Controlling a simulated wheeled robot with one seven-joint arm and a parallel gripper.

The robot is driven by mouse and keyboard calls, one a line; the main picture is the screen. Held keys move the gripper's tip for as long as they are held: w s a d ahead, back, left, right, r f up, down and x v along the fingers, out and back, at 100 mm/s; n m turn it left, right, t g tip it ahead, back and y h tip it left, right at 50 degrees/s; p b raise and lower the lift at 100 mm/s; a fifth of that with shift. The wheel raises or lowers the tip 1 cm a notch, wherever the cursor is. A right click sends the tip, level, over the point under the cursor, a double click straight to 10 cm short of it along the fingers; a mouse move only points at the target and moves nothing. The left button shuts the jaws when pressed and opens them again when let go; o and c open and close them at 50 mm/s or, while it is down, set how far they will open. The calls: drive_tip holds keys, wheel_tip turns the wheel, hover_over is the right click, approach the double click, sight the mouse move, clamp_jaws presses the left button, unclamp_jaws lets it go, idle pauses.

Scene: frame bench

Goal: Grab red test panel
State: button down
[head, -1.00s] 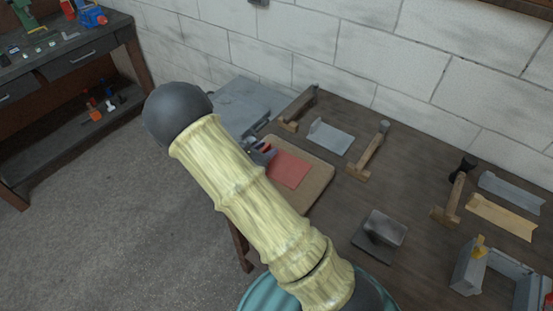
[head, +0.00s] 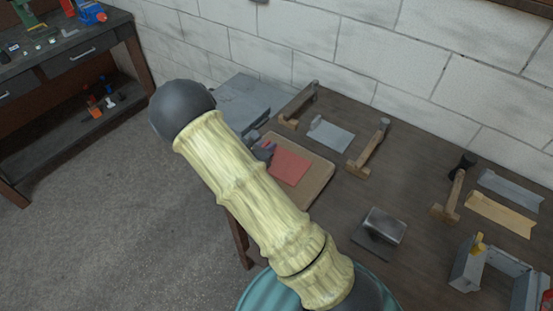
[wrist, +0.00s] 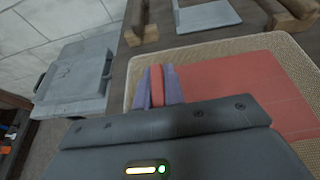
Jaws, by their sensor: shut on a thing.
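The red test panel (head: 289,167) is a flat red sheet lying on a tan padded board (head: 318,190). It also shows in the wrist view (wrist: 240,85), spreading to the right of my gripper. My gripper (wrist: 158,78) is at the panel's left side. Its two purple-grey fingers are shut on a narrow upright red piece, which looks like part of the panel. The join between this piece and the flat sheet is partly hidden by the finger. In the head view my gripper (head: 264,151) is small and partly covered by my arm.
A grey metal case (head: 243,97) stands behind the board. Wooden-handled tools (head: 369,150) and a grey sheet (head: 331,135) lie to the right. A grey metal block (head: 382,228) sits nearer the front. Bare bench lies between them.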

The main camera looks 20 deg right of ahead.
drive_tip(key=shift+r, duration=0.1)
wheel_tip(320, 180, up, 10)
drive_tip(key=shift+f+b, duration=0.2)
drive_tip(key=shift+b, duration=0.5)
drive_tip(key=shift+r, duration=0.15)
